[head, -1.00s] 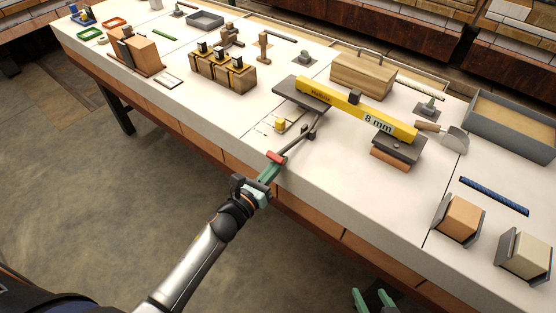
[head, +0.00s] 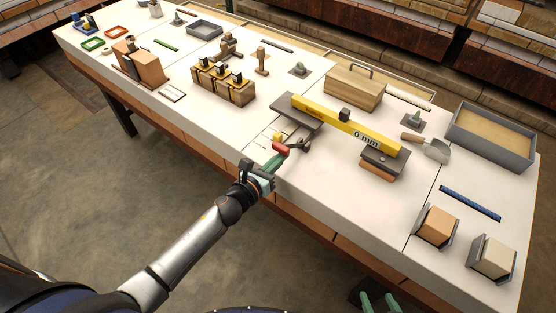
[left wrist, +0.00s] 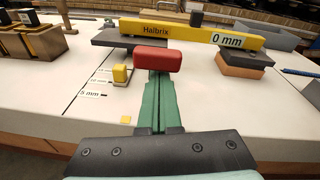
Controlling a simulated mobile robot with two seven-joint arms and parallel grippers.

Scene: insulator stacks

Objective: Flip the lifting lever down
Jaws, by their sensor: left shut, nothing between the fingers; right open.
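The lifting lever has a red grip (head: 280,148) and a short dark arm (head: 299,144), lying low at the table's front. The red grip also shows in the left wrist view (left wrist: 158,59). My left gripper (head: 271,162) is shut and empty, its green fingertips at the red grip and seemingly touching it. In the left wrist view its fingers (left wrist: 158,92) point at the grip, which hides their tips. The yellow Halbrix beam (head: 335,120) spans two dark plates and reads 0 mm. My right gripper (head: 378,302) is open and empty at the bottom edge.
A small yellow block (left wrist: 122,74) stands beside a printed mm scale (left wrist: 90,93), left of the lever. A wooden toolbox (head: 354,90), trowel (head: 428,147) and grey tray (head: 492,150) stand behind and right. The front strip of table is mostly clear.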

